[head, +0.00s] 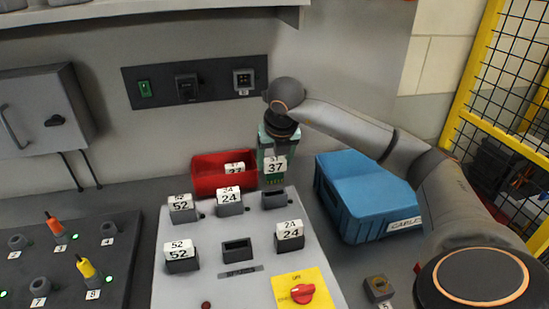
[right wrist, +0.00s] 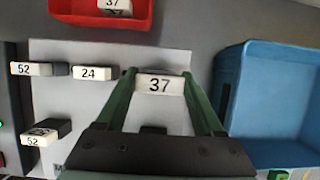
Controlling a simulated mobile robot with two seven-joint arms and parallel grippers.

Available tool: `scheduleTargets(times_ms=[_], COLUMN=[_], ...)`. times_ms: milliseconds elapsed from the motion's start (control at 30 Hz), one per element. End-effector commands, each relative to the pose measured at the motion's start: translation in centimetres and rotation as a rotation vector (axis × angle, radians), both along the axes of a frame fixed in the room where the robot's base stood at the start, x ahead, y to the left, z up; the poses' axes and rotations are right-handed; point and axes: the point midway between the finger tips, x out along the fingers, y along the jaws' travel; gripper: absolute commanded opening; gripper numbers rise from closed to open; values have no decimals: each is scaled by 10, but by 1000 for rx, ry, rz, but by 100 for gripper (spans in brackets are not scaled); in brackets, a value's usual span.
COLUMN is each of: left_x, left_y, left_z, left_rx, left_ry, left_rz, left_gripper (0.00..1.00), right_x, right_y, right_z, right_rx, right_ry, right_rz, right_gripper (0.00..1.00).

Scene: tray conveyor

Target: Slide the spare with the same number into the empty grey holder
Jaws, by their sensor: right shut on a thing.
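My right gripper (head: 273,176) is shut on a white block numbered 37 (head: 275,166). It holds the block upright above the empty grey holder (head: 273,200) at the right of the panel's back row. In the right wrist view the 37 block (right wrist: 159,86) sits between the green fingers of the gripper (right wrist: 159,76). I cannot tell whether the block touches the holder. The middle front holder (head: 237,248), above a small label, is empty too. My left gripper is not in view.
Blocks 52 (head: 181,203) and 24 (head: 229,196) fill the back row; another 52 (head: 180,250) and 24 (head: 289,232) stand in front. A red bin (head: 209,184) behind holds a 37 block (head: 235,169). A blue box (head: 365,190) stands close on the right. A red switch (head: 302,294) is in front.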

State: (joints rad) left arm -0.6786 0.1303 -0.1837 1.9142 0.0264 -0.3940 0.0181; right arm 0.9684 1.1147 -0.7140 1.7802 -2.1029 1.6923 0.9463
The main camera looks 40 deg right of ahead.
Motion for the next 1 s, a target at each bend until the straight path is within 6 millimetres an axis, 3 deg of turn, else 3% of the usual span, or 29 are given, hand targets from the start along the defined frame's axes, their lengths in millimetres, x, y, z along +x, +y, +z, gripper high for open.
scheduleTargets(times_ms=[33,233,1000], left_x=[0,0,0], left_y=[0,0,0], left_z=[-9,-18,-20], left_rx=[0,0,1], left_ry=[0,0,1], left_rz=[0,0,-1], left_gripper=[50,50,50], right_x=[0,0,0], right_y=[0,0,0], right_z=[-10,-21,-22], right_rx=[-1,-1,0], right_ry=[0,0,-1], right_rz=[0,0,0], right_gripper=[13,13,13])
